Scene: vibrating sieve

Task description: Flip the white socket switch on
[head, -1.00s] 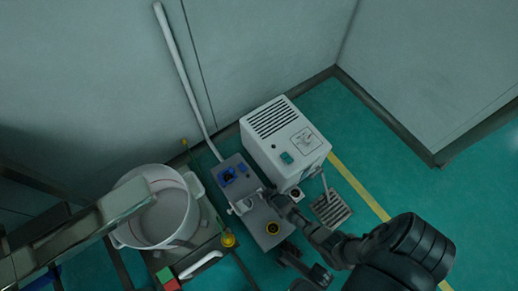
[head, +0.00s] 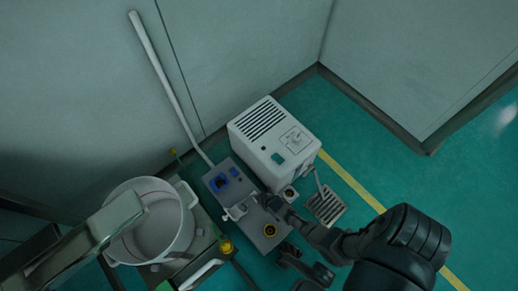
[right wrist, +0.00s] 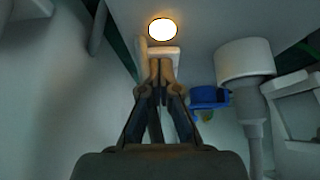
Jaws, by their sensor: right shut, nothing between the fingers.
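A grey socket box (head: 252,232) stands on the floor, with blue sockets (head: 220,182) and a white fitting (head: 235,212) on top. My right gripper (head: 262,199) reaches over this box beside the white fitting. In the right wrist view my right gripper (right wrist: 160,68) is shut and empty, its tips at a small pale block (right wrist: 171,51) below a bright round light (right wrist: 162,29). This block looks like a switch, but its position is unclear. I cannot tell whether the tips touch it. A blue socket (right wrist: 208,97) lies right of the fingers.
A white vented machine (head: 262,150) stands behind the box, right of the sockets. A white bucket (head: 188,222) stands to the left. A floor grate (head: 326,207) lies right of the box. Open green floor (head: 355,130) lies to the right.

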